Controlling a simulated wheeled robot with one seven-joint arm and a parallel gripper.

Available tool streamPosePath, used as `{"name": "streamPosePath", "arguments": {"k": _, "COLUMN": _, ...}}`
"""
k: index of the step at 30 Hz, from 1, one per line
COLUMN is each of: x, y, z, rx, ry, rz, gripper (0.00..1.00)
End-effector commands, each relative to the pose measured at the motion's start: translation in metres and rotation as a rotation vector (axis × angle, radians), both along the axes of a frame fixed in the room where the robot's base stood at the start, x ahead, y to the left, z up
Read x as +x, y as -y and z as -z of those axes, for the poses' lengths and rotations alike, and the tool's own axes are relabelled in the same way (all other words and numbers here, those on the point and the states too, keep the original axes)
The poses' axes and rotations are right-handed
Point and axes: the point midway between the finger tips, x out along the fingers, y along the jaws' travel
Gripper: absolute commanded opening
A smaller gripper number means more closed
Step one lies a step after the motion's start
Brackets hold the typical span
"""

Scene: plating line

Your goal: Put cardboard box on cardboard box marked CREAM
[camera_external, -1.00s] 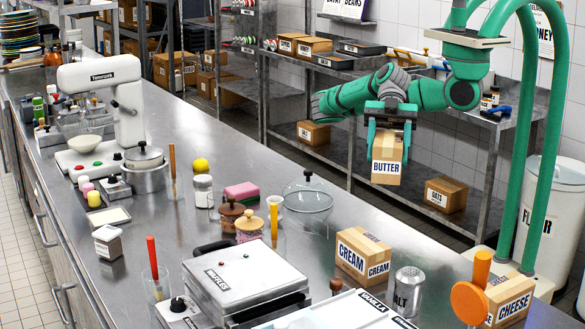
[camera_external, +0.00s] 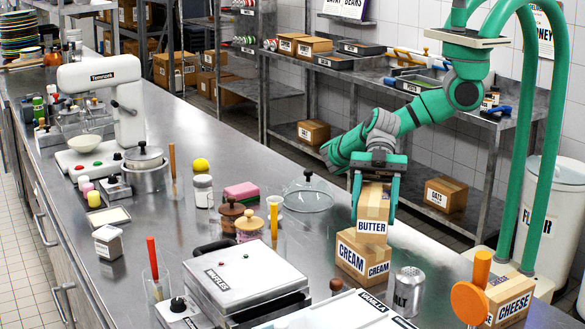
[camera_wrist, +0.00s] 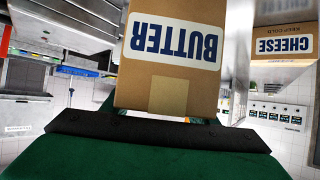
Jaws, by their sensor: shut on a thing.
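The cardboard box marked BUTTER (camera_external: 373,207) is upright in my gripper (camera_external: 376,199), which is shut on it with one green finger on each side. In the wrist view the BUTTER box (camera_wrist: 170,65) fills the middle, its label upside down. The cardboard box marked CREAM (camera_external: 361,259) stands on the steel counter directly below. In the external view the bottom of the BUTTER box meets the top of the CREAM box. I cannot tell whether they touch or a small gap is left.
A salt shaker (camera_external: 407,291) stands right of the CREAM box. The CHEESE box (camera_external: 510,300) is farther right, behind an orange-topped tool (camera_external: 469,302). A glass lid (camera_external: 308,197) lies to the left, and the waffle iron (camera_external: 245,283) is at front left.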

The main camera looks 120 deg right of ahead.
Motion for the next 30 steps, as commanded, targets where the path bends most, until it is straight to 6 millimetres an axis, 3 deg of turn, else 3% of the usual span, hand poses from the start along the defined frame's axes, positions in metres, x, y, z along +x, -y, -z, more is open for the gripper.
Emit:
{"name": "streamPosePath", "arguments": {"k": 12, "x": 0.000, "y": 0.000, "z": 0.036, "rx": 0.002, "ry": 0.002, "rz": -0.001, "gripper": 0.07}}
{"name": "streamPosePath", "arguments": {"k": 23, "x": 0.000, "y": 0.000, "z": 0.039, "rx": 0.003, "ry": 0.001, "rz": 0.000, "gripper": 0.07}}
{"name": "streamPosePath", "arguments": {"k": 24, "x": -0.001, "y": 0.000, "z": 0.040, "rx": 0.001, "ry": 0.000, "rz": -0.001, "gripper": 0.58}}
{"name": "streamPosePath", "arguments": {"k": 26, "x": -0.001, "y": 0.000, "z": 0.040, "rx": 0.001, "ry": 0.000, "rz": -0.001, "gripper": 0.72}}
{"name": "streamPosePath", "arguments": {"k": 30, "x": 0.000, "y": 0.000, "z": 0.040, "rx": 0.001, "ry": 0.000, "rz": -0.001, "gripper": 0.72}}
